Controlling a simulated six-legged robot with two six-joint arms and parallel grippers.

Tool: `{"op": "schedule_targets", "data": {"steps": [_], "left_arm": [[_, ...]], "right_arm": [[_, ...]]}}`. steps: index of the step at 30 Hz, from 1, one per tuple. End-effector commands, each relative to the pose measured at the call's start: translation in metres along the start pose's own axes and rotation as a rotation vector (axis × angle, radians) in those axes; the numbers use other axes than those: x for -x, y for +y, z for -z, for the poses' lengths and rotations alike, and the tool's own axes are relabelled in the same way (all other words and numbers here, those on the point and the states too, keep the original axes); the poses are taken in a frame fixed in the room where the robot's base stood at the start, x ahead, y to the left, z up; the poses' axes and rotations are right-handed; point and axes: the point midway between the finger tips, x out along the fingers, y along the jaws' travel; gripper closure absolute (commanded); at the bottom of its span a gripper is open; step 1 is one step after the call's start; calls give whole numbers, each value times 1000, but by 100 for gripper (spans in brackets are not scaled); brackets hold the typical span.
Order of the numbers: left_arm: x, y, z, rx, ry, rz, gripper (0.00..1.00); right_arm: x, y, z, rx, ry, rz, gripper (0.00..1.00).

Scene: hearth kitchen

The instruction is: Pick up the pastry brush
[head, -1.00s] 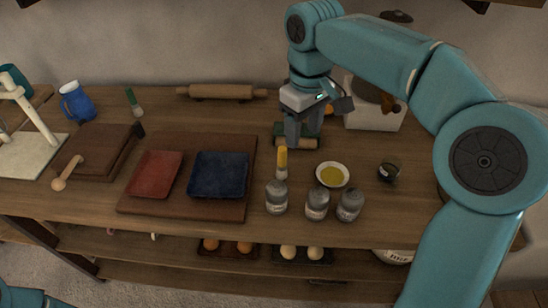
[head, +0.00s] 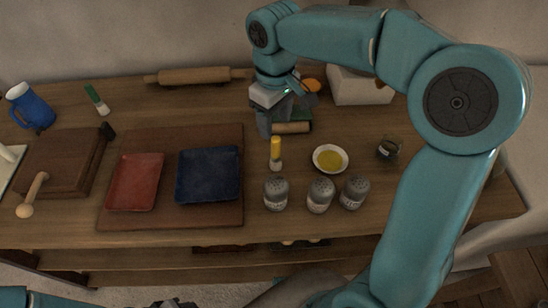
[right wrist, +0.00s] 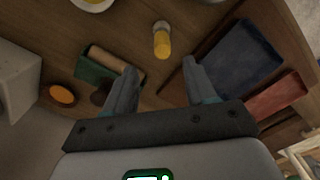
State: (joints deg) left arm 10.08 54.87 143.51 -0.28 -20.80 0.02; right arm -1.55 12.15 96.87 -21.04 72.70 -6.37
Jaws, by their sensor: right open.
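A similar item with a green top (head: 97,98) is at the back left. My right gripper (head: 268,130) is open and empty, just behind the yellow item and apart from it; its fingers also show in the right wrist view (right wrist: 160,70).
Several grey shakers (head: 320,195) stand in front of the yellow item. A bowl of yellow contents (head: 341,168) is to its right, a board (head: 226,217) with red and blue trays to its left. A green object with a wooden roller (head: 292,128) lies beside my right gripper.

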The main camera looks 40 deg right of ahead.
Motion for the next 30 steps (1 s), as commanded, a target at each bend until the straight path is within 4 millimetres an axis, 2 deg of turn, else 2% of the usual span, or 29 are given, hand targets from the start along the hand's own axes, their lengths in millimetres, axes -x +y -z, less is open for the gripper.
{"op": "schedule_targets", "data": {"steps": [1, 3, 11, 18, 27, 29, 30], "left_arm": [[-2, -1, 0, 0, 0, 0, 57], [-3, -1, 0, 0, 0, 0, 57], [-4, -2, 0, 0, 0, 0, 57], [-5, -2, 0, 0, 0, 0, 57], [-5, -2, 0, 0, 0, 0, 57], [-5, -2, 0, 0, 0, 0, 57], [-5, -2, 0, 0, 0, 0, 57]], "right_arm": [[-12, 0, -1, 1, -4, 1, 44], [-23, -1, -1, 2, -3, 0, 44], [-46, -1, 0, 0, -3, 1, 44], [-82, -2, -2, 1, -2, 0, 44], [-89, -2, -1, 1, 0, 0, 44], [-89, -2, -1, 1, 0, 0, 61], [-88, -2, -1, 1, 0, 0, 74]]}}
